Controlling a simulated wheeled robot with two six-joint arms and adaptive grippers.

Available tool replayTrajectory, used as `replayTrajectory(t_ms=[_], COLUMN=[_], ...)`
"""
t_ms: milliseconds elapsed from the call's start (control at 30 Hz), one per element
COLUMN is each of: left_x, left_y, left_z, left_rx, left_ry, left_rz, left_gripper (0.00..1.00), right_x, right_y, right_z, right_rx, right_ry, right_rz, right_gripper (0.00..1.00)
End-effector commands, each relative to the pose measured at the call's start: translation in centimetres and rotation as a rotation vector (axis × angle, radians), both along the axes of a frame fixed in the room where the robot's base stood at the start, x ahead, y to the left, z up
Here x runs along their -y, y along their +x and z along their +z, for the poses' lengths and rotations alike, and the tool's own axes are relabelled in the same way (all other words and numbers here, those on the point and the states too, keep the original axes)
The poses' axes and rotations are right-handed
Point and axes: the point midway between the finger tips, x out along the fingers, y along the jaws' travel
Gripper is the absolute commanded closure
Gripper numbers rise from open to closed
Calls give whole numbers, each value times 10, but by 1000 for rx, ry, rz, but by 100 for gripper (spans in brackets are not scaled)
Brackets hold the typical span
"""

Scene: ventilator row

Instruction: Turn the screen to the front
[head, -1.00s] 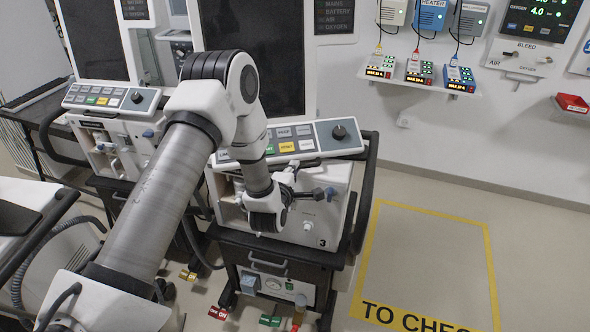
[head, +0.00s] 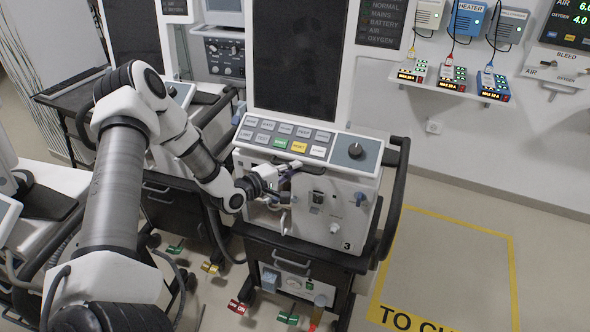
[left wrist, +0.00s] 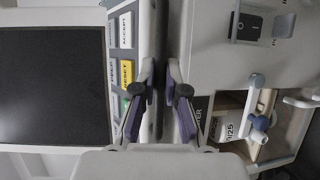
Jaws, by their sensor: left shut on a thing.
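The screen (head: 300,55) is a dark upright panel in a white frame above ventilator 3 (head: 333,211); its top is cut off. It also shows at the left of the left wrist view (left wrist: 52,85). Below it is the sloped key panel (head: 283,139) with a dark knob. My left gripper (head: 284,177) is at the key panel's lower front edge. In the left wrist view its two fingers (left wrist: 163,93) stand either side of a grey bar (left wrist: 158,25) along that edge and are shut on it. The fingertips are small and partly hidden in the head view. My right gripper is not in view.
A dark side rail (head: 397,195) curves along the ventilator's right side. Yellow tape (head: 512,265) marks clear floor at the right. Another ventilator (head: 170,190) stands close at the left, behind my left arm. Small boxes sit on a wall shelf (head: 440,85).

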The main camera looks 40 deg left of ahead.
Motion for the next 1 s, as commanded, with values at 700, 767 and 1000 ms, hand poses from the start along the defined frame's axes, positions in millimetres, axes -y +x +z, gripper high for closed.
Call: replayTrajectory(t_ms=[700, 767, 1000], left_x=[-1, -1, -8], left_y=[0, -2, -31], left_z=[-1, 0, 6], left_rx=[-1, -1, 1], left_ry=[0, -2, -9], left_rz=[-1, 0, 7], left_gripper=[63, 63, 63], right_x=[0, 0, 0], right_y=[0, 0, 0], right_z=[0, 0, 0], right_rx=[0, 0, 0], right_ry=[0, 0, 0], right_rz=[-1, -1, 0], right_gripper=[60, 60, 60])
